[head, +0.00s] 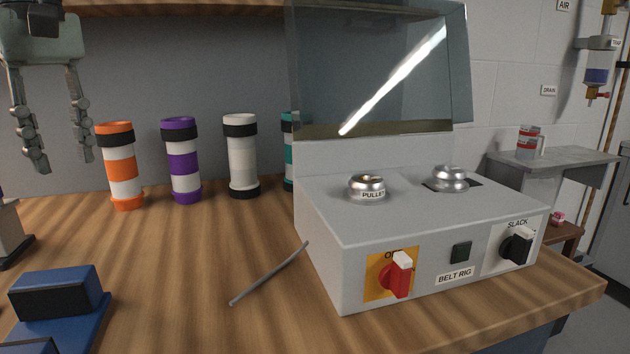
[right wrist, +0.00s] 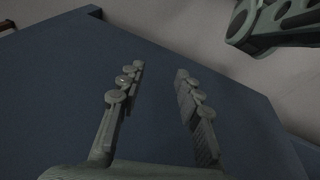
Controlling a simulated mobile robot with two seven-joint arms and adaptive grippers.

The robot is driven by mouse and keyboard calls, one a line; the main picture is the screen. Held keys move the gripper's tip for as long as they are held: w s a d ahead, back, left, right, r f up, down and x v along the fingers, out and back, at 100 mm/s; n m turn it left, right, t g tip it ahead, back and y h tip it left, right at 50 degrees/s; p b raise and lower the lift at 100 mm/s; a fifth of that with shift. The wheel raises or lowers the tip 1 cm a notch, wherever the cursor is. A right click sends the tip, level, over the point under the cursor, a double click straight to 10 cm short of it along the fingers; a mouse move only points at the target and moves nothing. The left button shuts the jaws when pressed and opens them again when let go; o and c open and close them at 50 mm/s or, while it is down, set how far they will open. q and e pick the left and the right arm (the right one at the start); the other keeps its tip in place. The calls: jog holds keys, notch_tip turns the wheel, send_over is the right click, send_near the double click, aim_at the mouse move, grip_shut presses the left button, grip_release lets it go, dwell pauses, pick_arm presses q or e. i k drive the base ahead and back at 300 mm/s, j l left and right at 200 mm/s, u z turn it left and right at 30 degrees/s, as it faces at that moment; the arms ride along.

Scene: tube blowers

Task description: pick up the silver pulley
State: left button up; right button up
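A silver pulley (head: 367,186) with a "PULLEY" label in front of it sits on top of the grey belt rig box (head: 375,221). A second silver pulley (head: 451,178) sits to its right over a dark square opening. My left gripper (head: 63,161) hangs at the upper left in the head view, fingers apart and empty, well away from the pulleys. My right gripper (right wrist: 160,69) shows in the right wrist view, open and empty, in front of a dark blue surface. No pulley shows in that view.
A raised clear guard (head: 375,75) stands behind the pulleys. Orange (head: 121,167), purple (head: 182,162), white (head: 241,157) and teal tubes stand along the back of the wooden bench (head: 200,260). A thin grey rod (head: 270,273) lies left of the box. Blue blocks (head: 60,295) are front left.

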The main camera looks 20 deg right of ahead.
aim_at(361, 192)
jog(key=l, duration=2.1)
